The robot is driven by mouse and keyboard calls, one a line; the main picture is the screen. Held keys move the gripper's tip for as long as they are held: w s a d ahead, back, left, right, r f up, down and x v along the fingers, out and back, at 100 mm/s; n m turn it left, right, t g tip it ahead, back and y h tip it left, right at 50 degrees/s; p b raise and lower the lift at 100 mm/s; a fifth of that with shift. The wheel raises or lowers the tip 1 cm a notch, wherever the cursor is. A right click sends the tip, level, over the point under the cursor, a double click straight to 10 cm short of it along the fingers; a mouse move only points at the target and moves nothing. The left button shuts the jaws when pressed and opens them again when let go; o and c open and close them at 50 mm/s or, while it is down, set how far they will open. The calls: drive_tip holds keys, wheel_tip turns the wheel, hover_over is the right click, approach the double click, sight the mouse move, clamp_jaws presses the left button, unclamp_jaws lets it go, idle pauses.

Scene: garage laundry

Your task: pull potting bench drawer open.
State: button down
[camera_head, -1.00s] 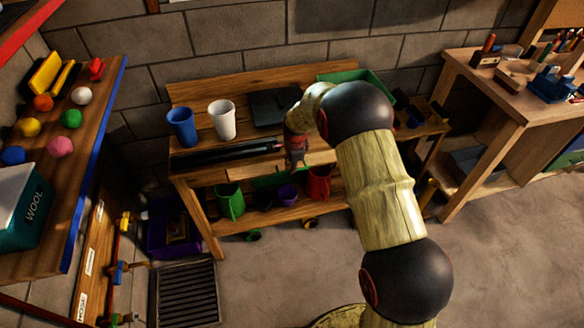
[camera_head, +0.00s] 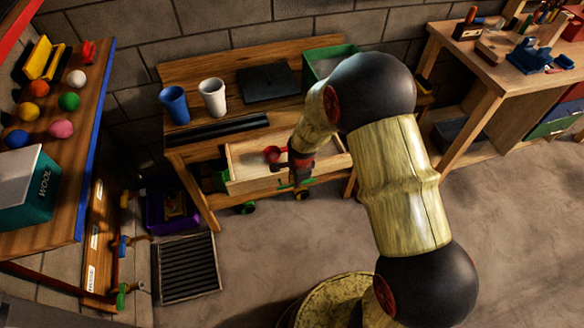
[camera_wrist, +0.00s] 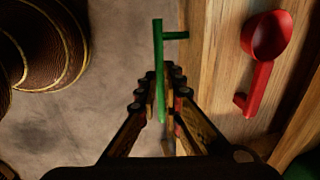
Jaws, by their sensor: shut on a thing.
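The potting bench (camera_head: 190,152) stands against the block wall. Its wooden drawer (camera_head: 240,160) is pulled out at the front, and its inside shows. A red scoop (camera_head: 273,155) lies in the drawer; it also shows in the wrist view (camera_wrist: 262,50). The drawer has a green bar handle (camera_wrist: 158,60) along its front. My gripper (camera_head: 300,178) is at the drawer front. In the wrist view my gripper (camera_wrist: 172,100) is shut on the green handle, with a finger on each side of it.
A blue cup (camera_head: 174,104), a white cup (camera_head: 213,98), a dark flat object (camera_head: 268,82) and a green bin (camera_head: 326,62) stand on the bench top. A floor grate (camera_head: 187,268) lies at lower left.

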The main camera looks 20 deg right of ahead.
drive_tip(key=shift+s+p, duration=0.3)
drive_tip(key=shift+s, duration=1.6)
drive_tip(key=c, duration=2.2)
unclamp_jaws()
wheel_tip(320, 180, up, 12)
drive_tip(key=s, duration=0.2)
drive_tip(key=shift+s+f, duration=0.15)
drive_tip(key=shift+s, duration=0.05)
